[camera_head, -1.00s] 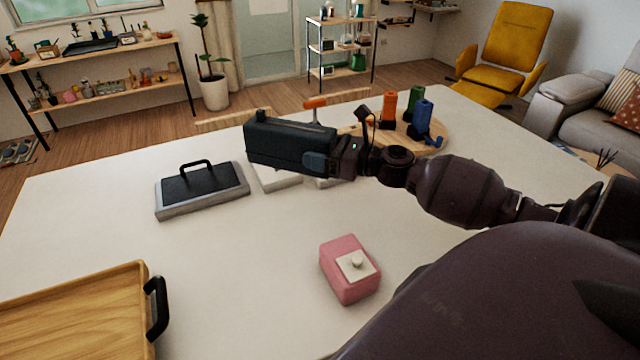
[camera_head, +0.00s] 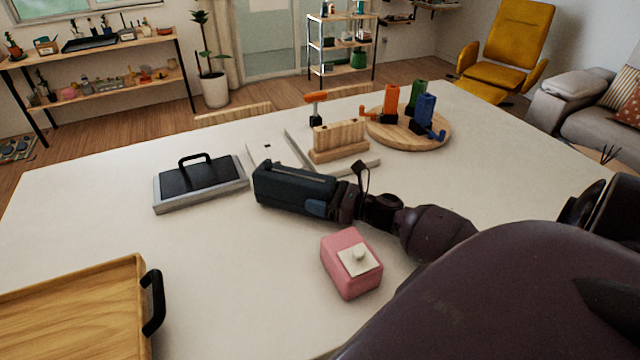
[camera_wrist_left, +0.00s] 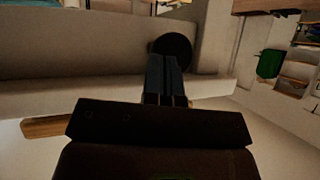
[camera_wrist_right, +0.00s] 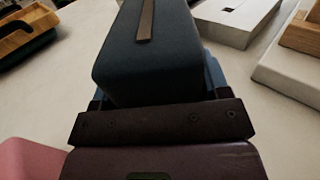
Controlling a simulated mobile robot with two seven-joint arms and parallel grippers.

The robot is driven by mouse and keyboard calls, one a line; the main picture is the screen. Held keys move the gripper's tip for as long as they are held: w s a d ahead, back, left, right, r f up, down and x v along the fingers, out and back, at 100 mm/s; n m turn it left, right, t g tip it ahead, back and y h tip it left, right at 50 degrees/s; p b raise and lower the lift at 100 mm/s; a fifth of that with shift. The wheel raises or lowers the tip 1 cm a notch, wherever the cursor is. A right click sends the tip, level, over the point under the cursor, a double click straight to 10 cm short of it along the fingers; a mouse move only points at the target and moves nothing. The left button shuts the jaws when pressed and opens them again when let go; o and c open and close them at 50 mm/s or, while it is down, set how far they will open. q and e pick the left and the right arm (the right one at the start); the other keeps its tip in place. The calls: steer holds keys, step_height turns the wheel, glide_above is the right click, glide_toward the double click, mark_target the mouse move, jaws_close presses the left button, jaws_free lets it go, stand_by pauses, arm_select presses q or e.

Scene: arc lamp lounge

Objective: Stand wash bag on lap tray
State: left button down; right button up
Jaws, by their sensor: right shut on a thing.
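The wash bag (camera_head: 284,183) is a dark blue-grey box shape with a brown strip along it, clear in the right wrist view (camera_wrist_right: 150,60). My right gripper (camera_head: 317,207) is shut on its near end, with a blue finger on each side. The bag lies lengthwise over the middle of the table; I cannot tell its exact height. The lap tray (camera_head: 70,312) is wooden with a raised rim and a black handle, at the lower left, apart from the bag. My left gripper (camera_wrist_left: 166,80) shows only in the left wrist view, its fingers together and empty.
A pink box (camera_head: 350,265) with a pale knobbed top stands close to my right arm. A grey-edged black tray with a handle (camera_head: 200,184) lies left of the bag. Behind are a slotted wooden block (camera_head: 338,141) and a round board (camera_head: 420,143). Table between bag and tray is clear.

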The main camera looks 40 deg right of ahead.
steer(key=shift+f, duration=0.45)
steer(key=shift+f, duration=0.15)
steer(key=o, duration=1.1)
steer(key=shift+o, duration=0.2)
